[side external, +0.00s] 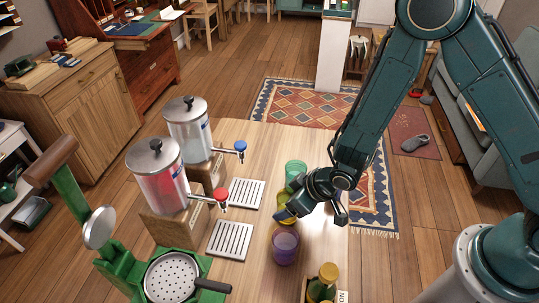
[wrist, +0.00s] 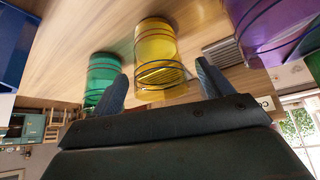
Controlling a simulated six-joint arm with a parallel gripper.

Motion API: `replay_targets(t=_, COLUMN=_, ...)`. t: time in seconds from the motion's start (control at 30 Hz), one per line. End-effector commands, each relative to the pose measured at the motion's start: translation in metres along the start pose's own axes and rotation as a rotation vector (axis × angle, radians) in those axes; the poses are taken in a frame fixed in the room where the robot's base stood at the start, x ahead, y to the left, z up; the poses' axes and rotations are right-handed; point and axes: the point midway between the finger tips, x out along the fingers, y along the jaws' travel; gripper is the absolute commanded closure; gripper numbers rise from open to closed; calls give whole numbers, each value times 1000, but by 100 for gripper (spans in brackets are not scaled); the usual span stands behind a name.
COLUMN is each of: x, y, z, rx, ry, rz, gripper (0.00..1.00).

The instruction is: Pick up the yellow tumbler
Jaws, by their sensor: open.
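The yellow tumbler (side external: 281,212) stands on the wooden table between a green tumbler (side external: 296,169) and a purple tumbler (side external: 285,246). My gripper (side external: 311,207) is beside it on the right and partly hides it in the side view. In the wrist view, the yellow tumbler (wrist: 157,48) shows ahead of the gap between the spread fingers of my gripper (wrist: 161,84). The gripper is open and empty. The green tumbler (wrist: 101,76) is near the left finger, and the purple tumbler (wrist: 270,25) is at the upper right.
Two drink dispensers, one with a blue tap (side external: 240,147) and one with a red tap (side external: 222,195), stand left of the tumblers with slatted drip trays (side external: 231,239). A green press (side external: 172,275) and a box with bottles (side external: 322,285) are at the front.

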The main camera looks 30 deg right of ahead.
Motion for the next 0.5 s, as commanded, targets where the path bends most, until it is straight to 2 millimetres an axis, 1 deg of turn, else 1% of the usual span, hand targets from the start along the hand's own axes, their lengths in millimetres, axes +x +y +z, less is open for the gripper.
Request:
replay_targets(t=0.03, x=5, y=0, z=0, rx=0, ry=-1, rz=0, gripper=21)
replay_targets(t=0.2, x=15, y=0, z=0, rx=1, ry=0, rz=0, gripper=21)
replay_targets(t=0.5, x=16, y=0, z=0, rx=0, ry=1, rz=0, gripper=21)
